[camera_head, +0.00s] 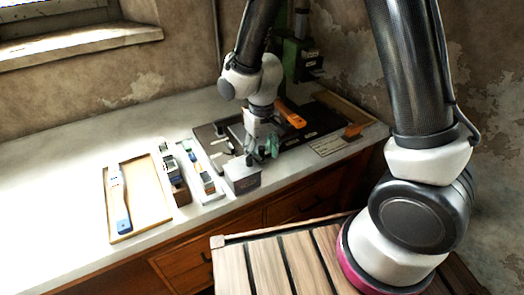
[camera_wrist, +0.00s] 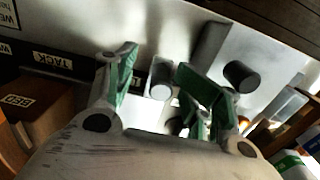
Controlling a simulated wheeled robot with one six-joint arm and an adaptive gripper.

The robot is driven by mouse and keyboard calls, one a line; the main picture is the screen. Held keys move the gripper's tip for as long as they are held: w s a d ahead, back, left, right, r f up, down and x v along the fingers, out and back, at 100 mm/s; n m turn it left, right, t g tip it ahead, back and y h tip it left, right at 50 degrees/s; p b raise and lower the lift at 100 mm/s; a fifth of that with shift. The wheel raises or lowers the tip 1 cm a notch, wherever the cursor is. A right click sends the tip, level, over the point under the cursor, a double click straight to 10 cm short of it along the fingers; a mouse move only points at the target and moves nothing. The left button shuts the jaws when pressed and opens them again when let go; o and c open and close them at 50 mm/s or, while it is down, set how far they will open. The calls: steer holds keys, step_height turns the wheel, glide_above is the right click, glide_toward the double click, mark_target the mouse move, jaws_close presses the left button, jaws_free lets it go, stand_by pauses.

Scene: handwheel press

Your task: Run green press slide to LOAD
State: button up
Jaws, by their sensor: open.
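The green press (camera_head: 295,58) stands at the back of the bench, partly hidden behind my arm, with a dark base in front of it. I cannot make out which part is its slide, and no LOAD mark is readable. My gripper (camera_head: 262,150) is low over the front of the bench, left of the press column and beside a grey box (camera_head: 242,177). In the wrist view my gripper (camera_wrist: 163,85) has its green-padded fingers apart. A short light-ended peg (camera_wrist: 160,91) shows between them; contact cannot be told. A dark knob (camera_wrist: 242,77) is to the right.
An orange part (camera_head: 290,113) and an orange wedge (camera_head: 354,130) lie near the press base. Several small blocks stand left of the grey box. A wooden tray (camera_head: 109,205) holds a blue-handled tool (camera_head: 120,200). The bench's far left is clear. A TACK label (camera_wrist: 52,61) shows.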

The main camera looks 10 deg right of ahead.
steer(key=shift+a, duration=0.1)
step_height(320, 180, up, 8)
stand_by(0.7)
steer(key=s+d+r+m+t, duration=0.1)
steer(key=s+d+r, duration=0.4)
steer(key=d, duration=0.3)
steer(key=s+d+r+m+t, duration=0.1)
steer(key=s+d+r+t, duration=0.1)
steer(key=s+d+r, duration=0.4)
steer(key=s+d+r+m+t, duration=0.1)
steer(key=s+d+r, duration=0.4)
steer(key=d+r, duration=0.2)
steer(key=shift+s+d+m, duration=0.15)
steer(key=shift+d+m, duration=0.15)
steer(key=shift+d, duration=1)
